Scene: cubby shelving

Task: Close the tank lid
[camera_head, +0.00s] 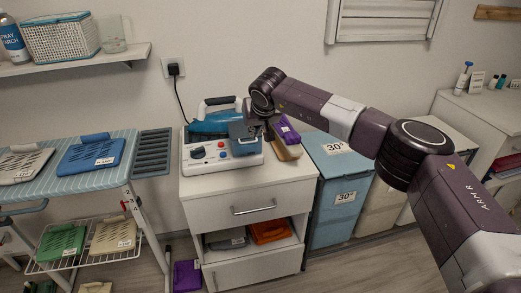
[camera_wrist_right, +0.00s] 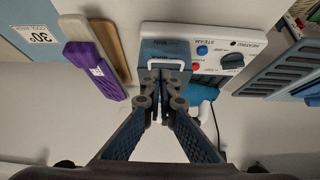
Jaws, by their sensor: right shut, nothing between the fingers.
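A white steam station (camera_head: 215,160) with knobs stands on the cabinet; its panel (camera_wrist_right: 220,42) shows in the wrist view. The blue tank (camera_head: 242,147) is at its right end. A white, loop-shaped handle (camera_wrist_right: 165,64) shows on the tank in the wrist view. My right gripper (camera_head: 262,128) is at the tank's upper right. In the wrist view, its fingers (camera_wrist_right: 166,76) are shut and empty, right beside the handle; I cannot tell whether they touch it. The arm and fingers hide part of the tank, and the lid's angle is unclear. My left gripper is out of view.
A blue iron (camera_head: 212,122) rests on the station. A purple item (camera_head: 287,131) and a brown board (camera_head: 289,153) lie close to the right. Blue bins (camera_head: 340,185) stand right of the cabinet (camera_head: 250,187). An ironing board (camera_head: 65,180) stands at left.

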